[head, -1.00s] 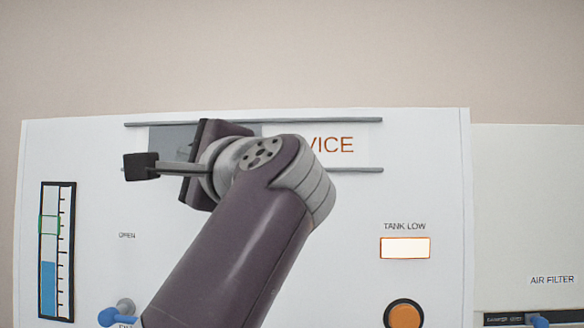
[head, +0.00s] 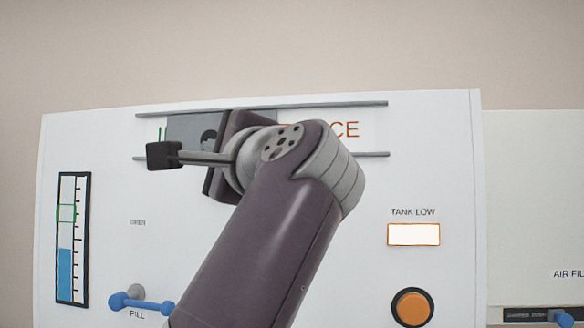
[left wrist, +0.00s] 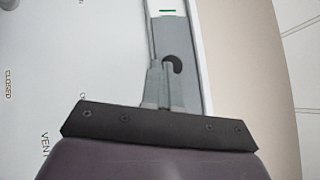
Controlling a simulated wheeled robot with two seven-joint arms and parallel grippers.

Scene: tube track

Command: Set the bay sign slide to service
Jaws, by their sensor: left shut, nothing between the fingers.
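The bay sign (head: 370,130) is a white strip between two grey rails at the top of the panel. Orange letters "CE" show at its right, the rest hidden by my arm. A grey slide plate (head: 185,128) covers its left part, with a sliver of green mark beyond its left edge. A dark round knob (head: 208,138) stands on the plate; it also shows in the left wrist view (left wrist: 175,63). My left gripper (left wrist: 165,72) is shut and empty, its fingertips over or beside the knob; contact is unclear. My right gripper is not in view.
The panel (head: 110,150) also carries a level gauge (head: 72,240), a blue fill lever (head: 140,302), a lit TANK LOW lamp (head: 413,234) and an orange button (head: 411,307). A second, pale panel (head: 530,200) stands to the right.

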